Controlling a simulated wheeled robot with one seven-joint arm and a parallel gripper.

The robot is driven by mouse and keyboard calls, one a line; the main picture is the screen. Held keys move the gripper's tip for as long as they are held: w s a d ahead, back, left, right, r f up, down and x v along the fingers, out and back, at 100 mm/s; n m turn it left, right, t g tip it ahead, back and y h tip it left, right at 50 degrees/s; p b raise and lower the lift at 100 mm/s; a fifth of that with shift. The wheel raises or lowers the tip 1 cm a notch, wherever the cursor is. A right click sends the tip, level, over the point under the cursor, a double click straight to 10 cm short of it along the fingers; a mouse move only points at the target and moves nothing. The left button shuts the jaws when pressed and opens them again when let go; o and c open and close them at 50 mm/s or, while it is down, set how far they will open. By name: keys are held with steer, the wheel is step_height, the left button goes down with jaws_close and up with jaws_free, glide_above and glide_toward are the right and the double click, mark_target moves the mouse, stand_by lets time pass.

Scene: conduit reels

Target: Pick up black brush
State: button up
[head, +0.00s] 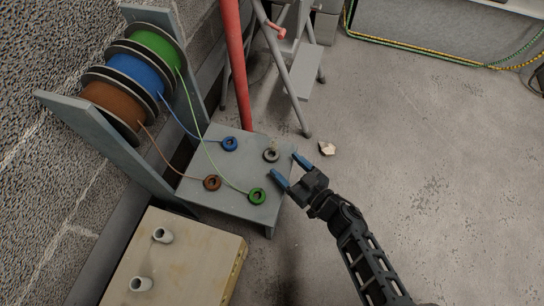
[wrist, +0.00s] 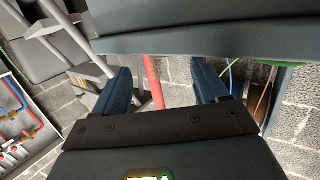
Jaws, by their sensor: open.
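No brush shape is recognisable in either view. A small dark grey ring (head: 271,155) lies on the grey platform (head: 215,148) near its right edge; it is the nearest thing to black among the rings there. My gripper (head: 289,169) is open and empty, its two blue-tipped fingers pointing up-left at the ring from the platform's right side. The ring lies just beyond the fingertips, not visibly between them. In the wrist view my open fingers (wrist: 163,85) have nothing gripped between them, and the ring does not show. Height above the platform is hard to tell.
Blue (head: 229,143), brown (head: 212,183) and green (head: 257,196) rings with cords to the reels (head: 138,72) lie on the platform. A red pole (head: 232,50) and a stepladder (head: 299,75) stand behind. A pale chunk (head: 327,148) lies on the floor. Floor at right is clear.

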mark_target(275, 157)
steer(key=b+x, duration=0.3)
steer(key=x, duration=0.2)
steer(key=shift+w+a, duration=0.25)
steer(key=shift+a, duration=0.1)
steer(key=c, duration=1)
steer(key=shift+c, duration=0.2)
